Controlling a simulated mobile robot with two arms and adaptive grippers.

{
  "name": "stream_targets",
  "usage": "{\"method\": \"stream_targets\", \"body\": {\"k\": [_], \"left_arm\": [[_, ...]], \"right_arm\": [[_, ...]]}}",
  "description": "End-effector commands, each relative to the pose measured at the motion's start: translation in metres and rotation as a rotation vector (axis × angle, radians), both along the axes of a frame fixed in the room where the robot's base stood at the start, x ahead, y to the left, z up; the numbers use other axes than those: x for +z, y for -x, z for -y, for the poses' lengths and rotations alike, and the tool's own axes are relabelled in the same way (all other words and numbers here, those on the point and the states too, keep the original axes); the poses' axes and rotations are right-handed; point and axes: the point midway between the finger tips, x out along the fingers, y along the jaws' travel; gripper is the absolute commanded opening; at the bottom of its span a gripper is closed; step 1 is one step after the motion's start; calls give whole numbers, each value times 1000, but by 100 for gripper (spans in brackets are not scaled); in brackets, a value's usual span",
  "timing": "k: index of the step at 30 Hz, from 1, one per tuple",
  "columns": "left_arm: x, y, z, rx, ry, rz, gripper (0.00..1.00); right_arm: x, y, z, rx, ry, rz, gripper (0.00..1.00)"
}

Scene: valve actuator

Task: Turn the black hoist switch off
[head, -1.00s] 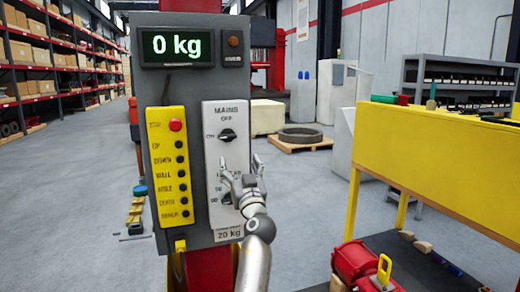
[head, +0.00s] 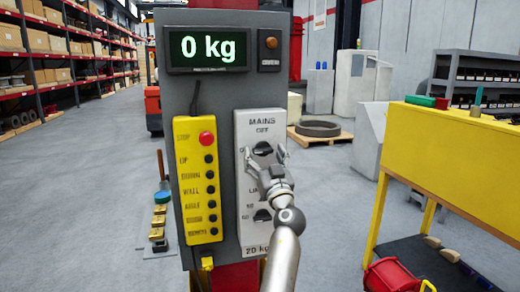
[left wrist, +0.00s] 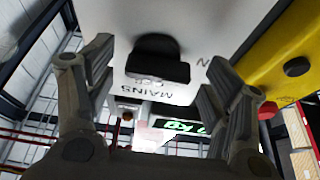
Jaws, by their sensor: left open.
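The white switch panel (head: 257,118) on the grey control box has a black MAINS switch (head: 262,148) under an OFF label. Its bar lies level, with a partly covered label at its left. My left gripper (head: 264,153) is open, its two fingers at either side of this switch. In the left wrist view the black switch (left wrist: 158,62) sits upside down between the open fingers (left wrist: 160,62), with clear gaps at both sides. A second black knob (head: 262,215) is lower on the panel, partly behind my gripper. My right gripper is out of view.
A yellow push-button box (head: 197,180) with a red stop button (head: 207,138) is left of the panel. A display (head: 208,47) above reads 0 kg. A yellow bench (head: 460,160) stands at the right, with a red machine (head: 395,277) low down.

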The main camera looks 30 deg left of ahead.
Motion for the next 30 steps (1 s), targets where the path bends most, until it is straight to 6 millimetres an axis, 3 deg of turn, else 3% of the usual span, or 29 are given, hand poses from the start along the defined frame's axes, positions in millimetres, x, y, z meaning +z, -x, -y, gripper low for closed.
{"method": "stream_targets", "body": {"k": [8,19,30], "left_arm": [[0,0,1,-1,1,-1,75],[0,0,1,-1,1,-1,30],[2,0,0,-2,-41,-50,30]], "right_arm": [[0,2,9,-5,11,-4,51],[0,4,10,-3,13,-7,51],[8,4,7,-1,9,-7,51]]}}
